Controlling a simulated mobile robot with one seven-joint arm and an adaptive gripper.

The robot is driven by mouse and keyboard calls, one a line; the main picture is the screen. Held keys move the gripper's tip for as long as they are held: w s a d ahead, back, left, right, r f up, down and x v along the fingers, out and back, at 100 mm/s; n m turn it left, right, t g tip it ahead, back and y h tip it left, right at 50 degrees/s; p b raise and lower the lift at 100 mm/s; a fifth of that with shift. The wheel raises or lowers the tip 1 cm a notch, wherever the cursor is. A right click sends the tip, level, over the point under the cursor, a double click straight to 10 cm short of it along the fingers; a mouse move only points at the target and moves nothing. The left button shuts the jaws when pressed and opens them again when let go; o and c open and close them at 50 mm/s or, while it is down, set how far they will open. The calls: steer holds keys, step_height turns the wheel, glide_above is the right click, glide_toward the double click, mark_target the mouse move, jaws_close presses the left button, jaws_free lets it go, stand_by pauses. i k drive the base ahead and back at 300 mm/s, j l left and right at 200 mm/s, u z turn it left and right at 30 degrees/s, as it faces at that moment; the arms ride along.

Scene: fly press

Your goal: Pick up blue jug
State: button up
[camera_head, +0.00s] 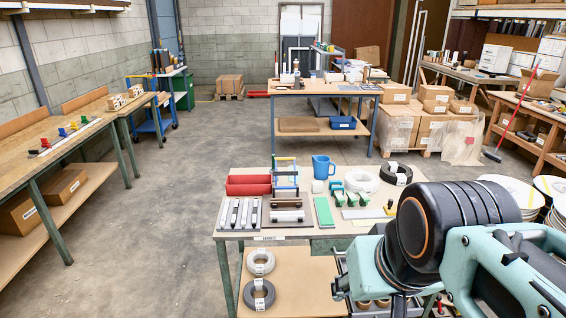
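The blue jug (322,167) stands upright at the back of the near worktable (230,224), with its handle toward the right. My arm's black and teal links fill the lower right of the view, in front of the table's right side and apart from the jug. My gripper's fingers cannot be made out in this view.
A green pad (323,212) lies in front. Floor is clear to the left.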

mark_target(321, 164)
steer(key=u, duration=0.45)
steer(key=i+l+u, duration=0.5)
steer(key=u, duration=0.2)
steer(key=i+l+u, duration=0.1)
steer(key=l, duration=0.25)
steer(key=i+l+u, duration=0.1)
steer(key=i+l, duration=0.2)
steer(key=i+l+u, duration=0.1)
steer(key=l, duration=0.3)
steer(key=i+l, duration=0.2)
steer(key=l, duration=0.5)
steer(key=i+l+z, duration=0.1)
steer(key=l, duration=0.2)
